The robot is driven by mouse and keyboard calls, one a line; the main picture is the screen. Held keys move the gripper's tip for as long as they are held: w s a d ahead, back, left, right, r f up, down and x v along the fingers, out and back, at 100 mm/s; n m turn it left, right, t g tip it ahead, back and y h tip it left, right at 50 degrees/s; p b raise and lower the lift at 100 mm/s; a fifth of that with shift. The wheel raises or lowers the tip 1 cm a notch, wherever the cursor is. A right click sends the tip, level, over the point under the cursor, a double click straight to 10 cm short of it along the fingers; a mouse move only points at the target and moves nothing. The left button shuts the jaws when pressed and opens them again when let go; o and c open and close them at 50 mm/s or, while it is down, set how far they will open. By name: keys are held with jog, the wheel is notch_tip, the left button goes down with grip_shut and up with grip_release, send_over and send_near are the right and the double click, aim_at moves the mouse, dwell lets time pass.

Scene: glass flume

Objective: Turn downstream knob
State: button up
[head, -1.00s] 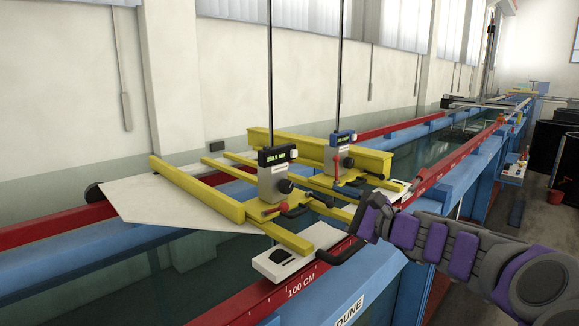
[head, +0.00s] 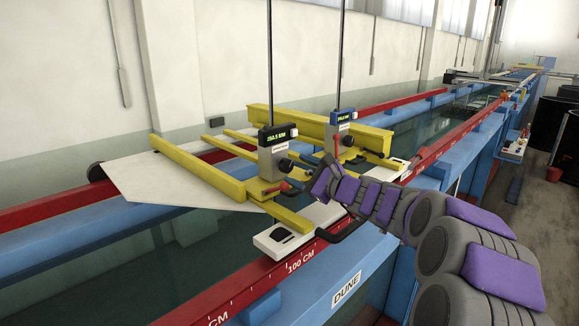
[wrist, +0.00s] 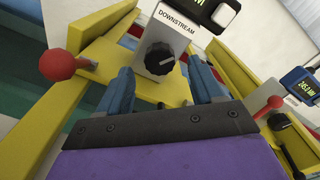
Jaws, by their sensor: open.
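The downstream knob (wrist: 160,58) is a black ribbed dial with a white mark, on a white block labelled DOWNSTREAM, seen in the wrist view. The same gauge block (head: 271,162) stands on the yellow carriage in the head view, with a green-lit display (head: 279,136) on top. My gripper (wrist: 162,82) is open, its two blue fingers spread to either side below the knob, with nothing between them. In the head view my gripper (head: 320,182) is just right of that gauge. I cannot tell whether the fingers touch anything.
A second gauge with a blue display (head: 344,117) stands to the right. A red ball lever (wrist: 57,64) is left of the knob, another red lever (wrist: 272,103) right. Yellow beams (head: 198,167) frame the carriage. A white sheet (head: 150,183) lies left.

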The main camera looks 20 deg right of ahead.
aim_at(289, 166)
jog(key=shift+x, duration=2.1)
jog(key=c, duration=1.1)
